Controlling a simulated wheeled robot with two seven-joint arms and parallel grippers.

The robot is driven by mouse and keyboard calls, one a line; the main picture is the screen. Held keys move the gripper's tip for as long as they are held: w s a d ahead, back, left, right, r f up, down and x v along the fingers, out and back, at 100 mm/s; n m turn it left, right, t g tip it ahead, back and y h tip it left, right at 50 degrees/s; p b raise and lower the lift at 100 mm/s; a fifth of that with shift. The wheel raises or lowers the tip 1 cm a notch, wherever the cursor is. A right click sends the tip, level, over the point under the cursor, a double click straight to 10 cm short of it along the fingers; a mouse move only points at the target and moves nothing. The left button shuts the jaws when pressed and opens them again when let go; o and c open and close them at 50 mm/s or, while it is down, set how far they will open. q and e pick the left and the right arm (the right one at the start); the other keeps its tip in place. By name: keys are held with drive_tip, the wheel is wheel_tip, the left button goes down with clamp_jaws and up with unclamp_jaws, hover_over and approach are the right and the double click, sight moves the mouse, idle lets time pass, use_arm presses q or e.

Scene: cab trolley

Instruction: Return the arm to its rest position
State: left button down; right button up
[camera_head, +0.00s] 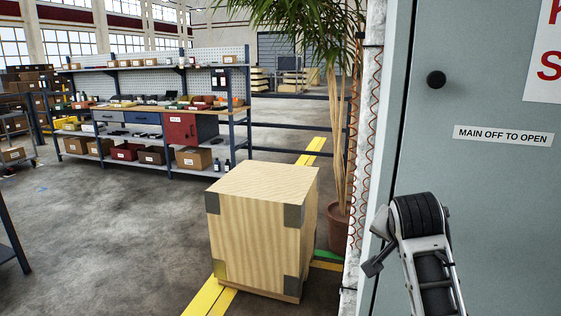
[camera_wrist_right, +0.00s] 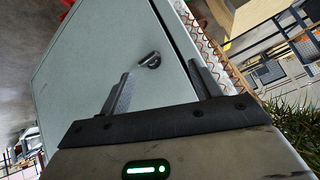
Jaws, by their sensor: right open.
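My right arm (camera_head: 430,260) rises at the lower right of the head view, in front of the grey cabinet door (camera_head: 470,190). My right gripper (camera_head: 374,262) shows only partly there, near the door's left edge. In the right wrist view the two fingers of my right gripper (camera_wrist_right: 162,88) are spread apart with nothing between them. Beyond them is the same grey door (camera_wrist_right: 90,60) with a small metal knob or latch (camera_wrist_right: 150,61). I cannot tell whether the fingers touch the door. My left gripper is not in view.
A wooden crate (camera_head: 240,240) stands on the floor left of the cabinet, by a potted plant (camera_head: 339,228). A workbench (camera_head: 150,110) stands further back. The floor at left is largely clear.

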drive_tip(key=s+f+n+g+y, duration=0.15)
drive_tip(key=s+f+n, duration=0.35)
drive_tip(key=s+f, duration=0.95)
drive_tip(key=s+a+f+n+g+y, duration=0.1)
drive_tip(key=s+a+f+n+g, duration=0.15)
drive_tip(key=s, duration=0.75)
drive_tip(key=s+a+f+n+g+y, duration=0.1)
drive_tip(key=s+f+n, duration=0.2)
drive_tip(key=s, duration=0.7)
drive_tip(key=w+a+f+t+y, duration=0.1)
drive_tip(key=w+a+f+t, duration=0.1)
drive_tip(key=f, duration=0.3)
drive_tip(key=w+a+f+t+y, duration=0.1)
drive_tip(key=w+a+f+t, duration=0.1)
drive_tip(key=w+f+t, duration=0.2)
drive_tip(key=shift+f, duration=0.65)
drive_tip(key=shift+w+a+n, duration=0.1)
drive_tip(key=shift+n, duration=0.15)
